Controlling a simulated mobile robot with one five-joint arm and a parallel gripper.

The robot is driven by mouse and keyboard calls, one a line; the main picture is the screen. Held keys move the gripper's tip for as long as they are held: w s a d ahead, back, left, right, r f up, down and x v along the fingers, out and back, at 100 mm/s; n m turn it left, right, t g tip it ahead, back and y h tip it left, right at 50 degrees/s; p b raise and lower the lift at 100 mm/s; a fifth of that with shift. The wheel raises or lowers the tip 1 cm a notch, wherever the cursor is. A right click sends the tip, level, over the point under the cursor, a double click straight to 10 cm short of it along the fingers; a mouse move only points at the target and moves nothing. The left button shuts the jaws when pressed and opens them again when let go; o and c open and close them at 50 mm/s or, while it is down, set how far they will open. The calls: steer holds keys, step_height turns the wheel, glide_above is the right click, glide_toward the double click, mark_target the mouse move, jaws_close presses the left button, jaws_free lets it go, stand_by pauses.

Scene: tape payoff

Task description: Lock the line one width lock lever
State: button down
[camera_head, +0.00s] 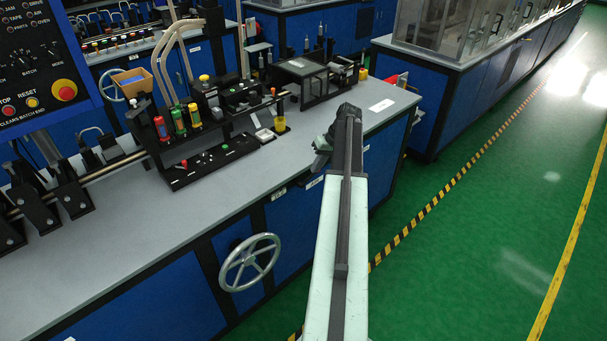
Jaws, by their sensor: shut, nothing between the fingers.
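My pale green and dark arm reaches from the lower middle up to the grey bench top. My gripper (320,152) is at its end, just above the bench near the front edge; it is small in view, shut and empty. My gripper is apart from the unit.
Red, green and yellow bottles (179,121) stand at the unit's back. A handwheel (249,262) sticks out from the blue bench front. A control panel (45,60) with red buttons is at upper left. The green floor (480,230) at right is clear.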

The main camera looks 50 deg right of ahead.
steer(key=shift+w+d+f+b, duration=0.15)
steer(key=shift+d+f+b, duration=0.25)
steer(key=shift+f+b, duration=0.35)
steer(key=shift+w+d+f+b, duration=0.1)
steer(key=shift+d+f+b, duration=0.3)
steer(key=shift+f+b, duration=0.25)
steer(key=shift+s+d+f, duration=0.1)
steer(key=shift+f, duration=0.1)
steer(key=shift+s+f+b, duration=0.2)
steer(key=shift+b, duration=0.35)
steer(key=shift+r, duration=0.1)
